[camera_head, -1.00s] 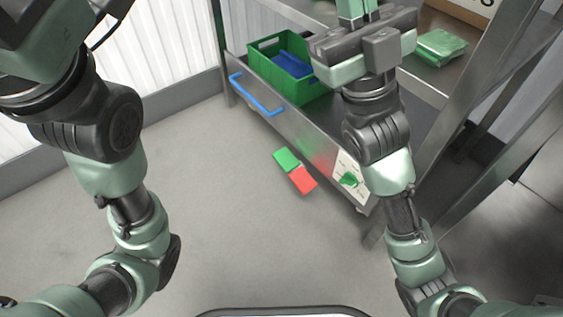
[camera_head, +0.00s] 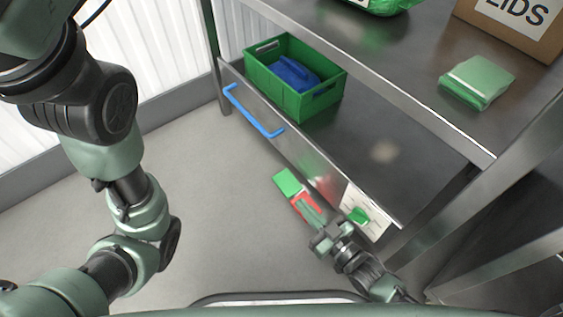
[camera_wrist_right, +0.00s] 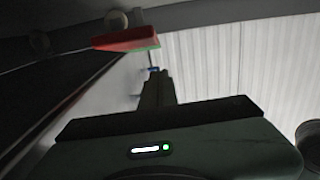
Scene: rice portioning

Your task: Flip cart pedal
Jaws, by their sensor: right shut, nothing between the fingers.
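The cart pedal has a green half (camera_head: 287,181) and a red half (camera_head: 297,199), low in front of the cart's lower panel. My right gripper (camera_head: 309,211) is shut and empty. In the head view it covers part of the red half; whether it touches cannot be told there. In the right wrist view the red half (camera_wrist_right: 125,38), with a green edge, is ahead of the shut fingertips (camera_wrist_right: 154,73), up and to the left. My left arm stands at the left of the head view; its gripper is out of view.
A stack of green packets (camera_head: 478,82) and a LIDS box (camera_head: 515,25) sit higher. Floor left of the pedal is clear.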

